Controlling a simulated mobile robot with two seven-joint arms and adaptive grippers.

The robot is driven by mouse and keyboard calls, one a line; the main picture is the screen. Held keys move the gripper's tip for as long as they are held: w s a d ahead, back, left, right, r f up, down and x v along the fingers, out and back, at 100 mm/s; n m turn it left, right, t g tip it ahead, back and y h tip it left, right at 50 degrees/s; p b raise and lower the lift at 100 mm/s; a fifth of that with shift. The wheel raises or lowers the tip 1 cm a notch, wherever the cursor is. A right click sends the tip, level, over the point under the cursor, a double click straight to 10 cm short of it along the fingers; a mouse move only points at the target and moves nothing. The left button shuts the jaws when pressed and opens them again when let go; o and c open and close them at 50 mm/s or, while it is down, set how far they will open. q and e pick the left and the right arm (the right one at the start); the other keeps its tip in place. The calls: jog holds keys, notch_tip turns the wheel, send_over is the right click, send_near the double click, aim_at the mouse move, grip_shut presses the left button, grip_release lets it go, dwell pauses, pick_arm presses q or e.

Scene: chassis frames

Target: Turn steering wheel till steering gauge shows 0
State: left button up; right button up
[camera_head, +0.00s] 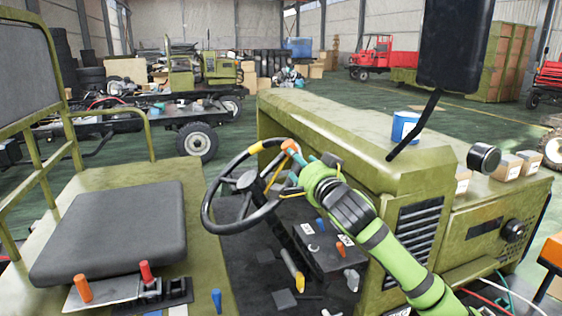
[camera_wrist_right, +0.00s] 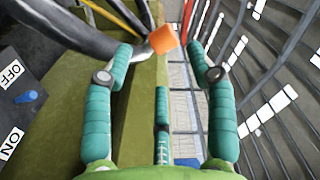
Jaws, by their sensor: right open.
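The black steering wheel (camera_head: 209,207) stands tilted on the green vehicle, with yellow marks on its rim and an orange knob (camera_head: 290,146) on its far right side. My right gripper (camera_head: 312,158) is beside the wheel's right rim, close to the knob. In the right wrist view its teal fingers (camera_wrist_right: 160,50) are open, with the orange knob (camera_wrist_right: 163,39) between or just beyond the fingertips; contact cannot be told. Part of the rim (camera_wrist_right: 85,38) shows at the upper left of that view. I cannot make out a steering gauge or its reading. My left gripper is not in view.
A dark panel (camera_head: 325,262) with levers lies below the wheel. A panel with OFF and ON labels and a blue switch (camera_wrist_right: 27,97) shows in the wrist view. The seat (camera_head: 115,232) is left of the wheel, the green hood (camera_head: 330,130) beyond it. A blue can (camera_head: 405,127) stands on the hood.

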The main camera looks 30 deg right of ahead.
jog(key=v, duration=1.2)
